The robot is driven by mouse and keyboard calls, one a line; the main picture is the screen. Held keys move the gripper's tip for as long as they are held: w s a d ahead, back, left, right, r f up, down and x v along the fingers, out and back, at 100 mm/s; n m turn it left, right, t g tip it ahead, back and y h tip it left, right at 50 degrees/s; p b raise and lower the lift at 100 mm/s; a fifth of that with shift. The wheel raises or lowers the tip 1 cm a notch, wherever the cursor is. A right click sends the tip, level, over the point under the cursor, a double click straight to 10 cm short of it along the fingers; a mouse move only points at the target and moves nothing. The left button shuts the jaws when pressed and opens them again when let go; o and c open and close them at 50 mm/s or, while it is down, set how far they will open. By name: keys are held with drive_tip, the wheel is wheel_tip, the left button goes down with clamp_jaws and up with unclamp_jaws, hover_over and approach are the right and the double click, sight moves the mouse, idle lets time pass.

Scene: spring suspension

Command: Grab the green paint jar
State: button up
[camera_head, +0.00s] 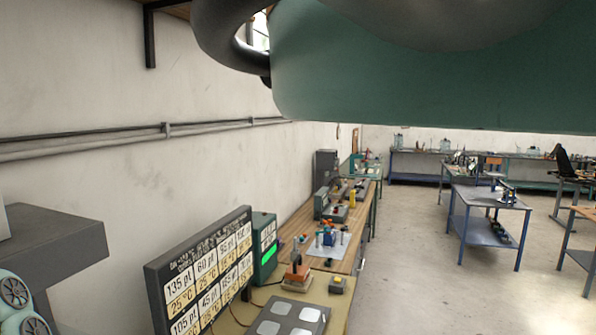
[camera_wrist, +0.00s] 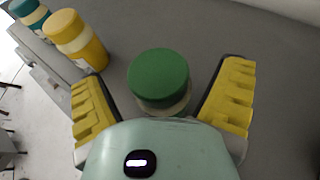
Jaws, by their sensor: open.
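The green paint jar (camera_wrist: 159,78) stands on a dark grey surface in the wrist view, its round green lid seen from above and a pale body below it. My gripper (camera_wrist: 170,95) is open, with one yellow-padded finger to the left of the jar and one to the right. Both fingers look apart from the jar. The lower part of the jar is hidden behind the gripper's body. The jar does not show in the head view.
A yellow jar (camera_wrist: 76,40) and a teal jar (camera_wrist: 30,14) stand to the left, near the surface's edge. The dark surface (camera_wrist: 270,60) is clear at right. In the head view, workbenches (camera_head: 487,195) stand further off, with open floor (camera_head: 420,270) between.

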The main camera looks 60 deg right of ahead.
drive_tip(key=c, duration=1.4)
drive_tip(key=shift+r+b, duration=0.25)
drive_tip(key=shift+b, duration=0.05)
drive_tip(key=shift+r+b, duration=0.9)
drive_tip(key=shift+b, duration=0.05)
drive_tip(key=shift+r+b, duration=1.85)
drive_tip(key=shift+r, duration=2.05)
